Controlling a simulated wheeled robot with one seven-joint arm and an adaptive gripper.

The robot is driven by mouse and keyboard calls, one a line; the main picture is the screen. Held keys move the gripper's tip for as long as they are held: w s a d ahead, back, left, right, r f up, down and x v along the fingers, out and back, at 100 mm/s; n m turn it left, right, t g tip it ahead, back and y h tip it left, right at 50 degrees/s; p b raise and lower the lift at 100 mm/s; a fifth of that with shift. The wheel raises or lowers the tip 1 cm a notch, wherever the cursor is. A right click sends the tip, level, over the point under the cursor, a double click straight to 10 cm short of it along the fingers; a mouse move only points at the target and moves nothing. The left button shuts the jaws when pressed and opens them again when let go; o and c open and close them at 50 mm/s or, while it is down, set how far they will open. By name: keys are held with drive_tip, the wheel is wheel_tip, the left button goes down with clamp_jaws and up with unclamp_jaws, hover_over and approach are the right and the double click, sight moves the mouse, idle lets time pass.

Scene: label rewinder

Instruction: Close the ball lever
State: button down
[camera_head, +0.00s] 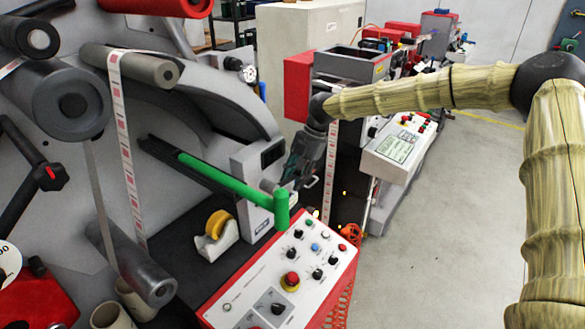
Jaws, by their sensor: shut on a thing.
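A long green lever (230,181) slopes down from the slot in the machine's grey side panel. It ends in a thicker upright green grip (282,208) above the control panel. No separate ball shows clearly on it. My gripper (298,178) points downward from the upper right, close by the grip end of the lever and beside the grey box. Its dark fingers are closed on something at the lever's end. The exact contact is small and partly hidden.
A red-edged control panel (290,275) with buttons and knobs lies just below the lever. A grey box (257,165) stands behind it. A yellow tape roll (217,224) sits to the left. Rollers (66,100) fill the left side. Open floor (450,250) lies to the right.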

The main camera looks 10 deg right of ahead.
drive_tip(key=shift+s+a+f+g+y, duration=0.1)
drive_tip(key=shift+f+g+y, duration=0.3)
drive_tip(key=shift+f, duration=0.15)
drive_tip(key=shift+s+a+f+g+y, duration=0.1)
drive_tip(key=shift+f+g+y, duration=0.2)
drive_tip(key=shift+f+y, duration=0.15)
drive_tip(key=shift+s+f, duration=0.1)
drive_tip(key=shift+f, duration=0.1)
drive_tip(key=c, duration=1)
unclamp_jaws()
drive_tip(key=shift+c, duration=0.2)
drive_tip(key=shift+r, duration=0.1)
drive_tip(key=v, duration=1.1)
drive_tip(key=shift+w+d+r, duration=0.2)
drive_tip(key=shift+w+d, duration=0.1)
drive_tip(key=shift+d, duration=0.05)
drive_tip(key=shift+d, duration=0.1)
